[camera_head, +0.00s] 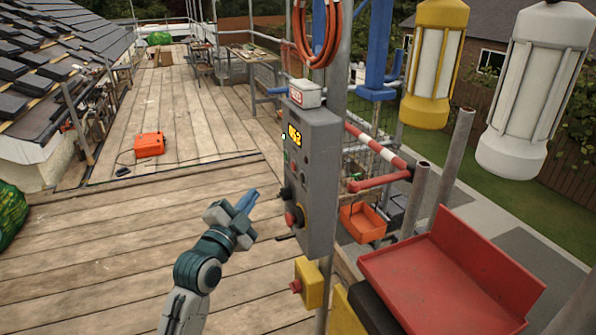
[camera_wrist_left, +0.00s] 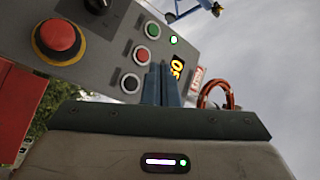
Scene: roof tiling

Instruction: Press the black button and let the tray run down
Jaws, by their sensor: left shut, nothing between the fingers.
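A grey control box (camera_head: 318,180) stands on a post right of my left gripper (camera_head: 250,200). The left gripper is shut and empty. Its fingertips (camera_wrist_left: 160,72) appear just right of the black button in the wrist view; contact cannot be told. An orange tray (camera_head: 362,224) is beyond the post, low down. A red tray (camera_head: 440,285) is nearer, at the lower right. My right gripper is not in view.
A large red stop button (camera_wrist_left: 58,40) and a black knob (camera_wrist_left: 98,4) are also on the box. A yellow box (camera_head: 309,283) with a red button is lower on the post. An orange case (camera_head: 149,144) lies on the plank deck (camera_head: 120,215), which is largely clear.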

